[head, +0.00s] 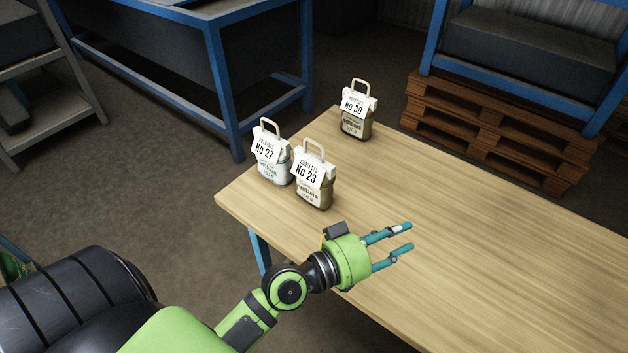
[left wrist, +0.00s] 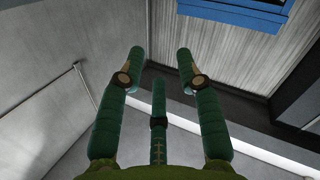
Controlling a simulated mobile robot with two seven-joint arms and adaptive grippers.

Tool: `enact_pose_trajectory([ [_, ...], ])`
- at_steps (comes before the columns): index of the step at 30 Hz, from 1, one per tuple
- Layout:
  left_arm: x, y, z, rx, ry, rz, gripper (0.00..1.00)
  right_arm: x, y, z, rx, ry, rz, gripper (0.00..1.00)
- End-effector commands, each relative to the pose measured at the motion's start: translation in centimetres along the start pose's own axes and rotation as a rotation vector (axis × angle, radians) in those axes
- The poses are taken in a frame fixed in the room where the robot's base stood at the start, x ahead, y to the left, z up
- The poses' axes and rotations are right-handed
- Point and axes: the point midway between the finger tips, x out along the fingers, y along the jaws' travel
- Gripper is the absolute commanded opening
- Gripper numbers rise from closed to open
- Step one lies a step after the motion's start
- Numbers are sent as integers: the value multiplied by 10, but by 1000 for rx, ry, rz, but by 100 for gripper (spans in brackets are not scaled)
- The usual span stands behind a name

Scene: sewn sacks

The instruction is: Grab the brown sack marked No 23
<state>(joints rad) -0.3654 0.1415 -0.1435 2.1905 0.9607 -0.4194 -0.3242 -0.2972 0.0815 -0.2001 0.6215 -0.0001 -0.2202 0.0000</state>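The brown sack marked No 23 (head: 314,192) stands upright near the left end of the wooden table (head: 440,220), with a white label and a pale loop handle on top. My left gripper (head: 406,237) is over the table's front part, to the right of and nearer than the sack, apart from it. Its fingers are spread with nothing between them. The left wrist view shows the open fingers (left wrist: 160,65) too, pointing toward a wall, with no sack in sight. My right gripper is in neither view.
A white sack marked No 27 (head: 271,162) stands close beside the No 23 sack on its left. A brown sack marked No 30 (head: 356,118) stands farther back. The table's right part is bare. Blue-framed benches (head: 221,85) and wooden pallets (head: 480,125) stand behind.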

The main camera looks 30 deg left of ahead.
Motion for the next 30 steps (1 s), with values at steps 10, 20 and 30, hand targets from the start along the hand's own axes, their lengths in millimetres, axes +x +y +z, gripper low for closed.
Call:
enact_pose_trajectory([
  [10,-34,-104,-157,-577,785,-289,35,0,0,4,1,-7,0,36],
  [20,-55,-181,-120,-925,847,-670,35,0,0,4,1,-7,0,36],
  [30,-42,-213,-134,-943,844,-693,35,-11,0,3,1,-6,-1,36],
])
